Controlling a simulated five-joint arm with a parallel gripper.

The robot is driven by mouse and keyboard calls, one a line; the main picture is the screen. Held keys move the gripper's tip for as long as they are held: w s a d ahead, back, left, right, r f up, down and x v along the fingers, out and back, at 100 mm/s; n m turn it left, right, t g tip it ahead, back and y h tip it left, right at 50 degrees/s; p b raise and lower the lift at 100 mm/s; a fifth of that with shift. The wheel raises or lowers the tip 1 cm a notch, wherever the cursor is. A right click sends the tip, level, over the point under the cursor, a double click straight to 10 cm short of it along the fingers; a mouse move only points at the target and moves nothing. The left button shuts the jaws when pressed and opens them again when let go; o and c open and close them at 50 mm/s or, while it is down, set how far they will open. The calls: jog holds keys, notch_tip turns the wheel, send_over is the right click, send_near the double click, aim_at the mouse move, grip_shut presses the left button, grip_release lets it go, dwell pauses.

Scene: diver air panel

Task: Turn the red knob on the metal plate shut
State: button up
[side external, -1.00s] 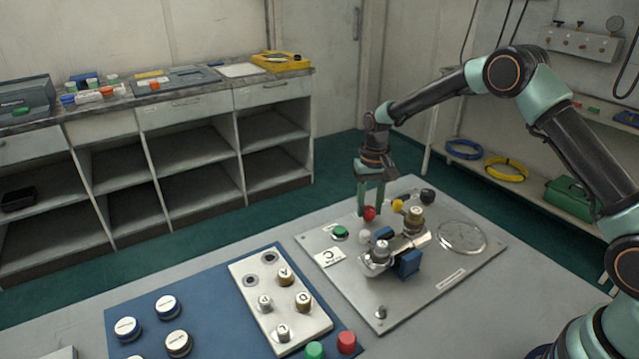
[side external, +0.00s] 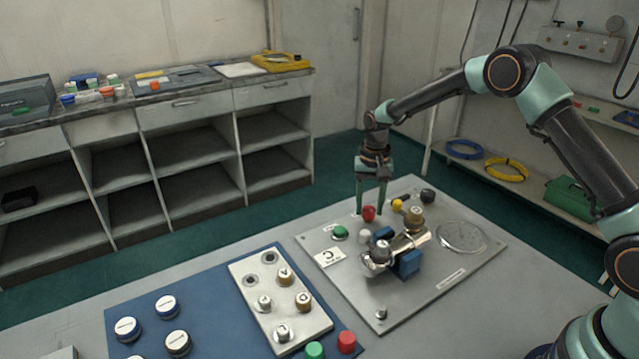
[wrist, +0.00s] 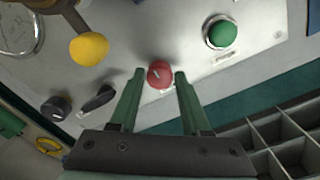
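The red knob (side external: 369,214) stands on the metal plate (side external: 345,287) near its far edge. In the wrist view the red knob (wrist: 160,74) shows a pale pointer mark on its top. My gripper (side external: 371,211) points down at the knob. In the wrist view my gripper (wrist: 160,76) is open, with one green finger on each side of the knob. A narrow gap shows between each fingertip and the knob in that view. Whether the tips are level with the knob is hard to tell.
A yellow knob (wrist: 89,48), a black knob (wrist: 56,108), a dark lever (wrist: 97,100) and a green button (wrist: 221,33) surround the red knob. A metal valve body (side external: 395,250) with blue blocks stands nearer. A blue mat (side external: 215,320) lies at the front left.

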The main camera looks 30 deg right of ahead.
aim_at(369, 209)
jog(key=shift+o, duration=1)
notch_tip(369, 209, up, 12)
jog(key=shift+r, duration=0.1)
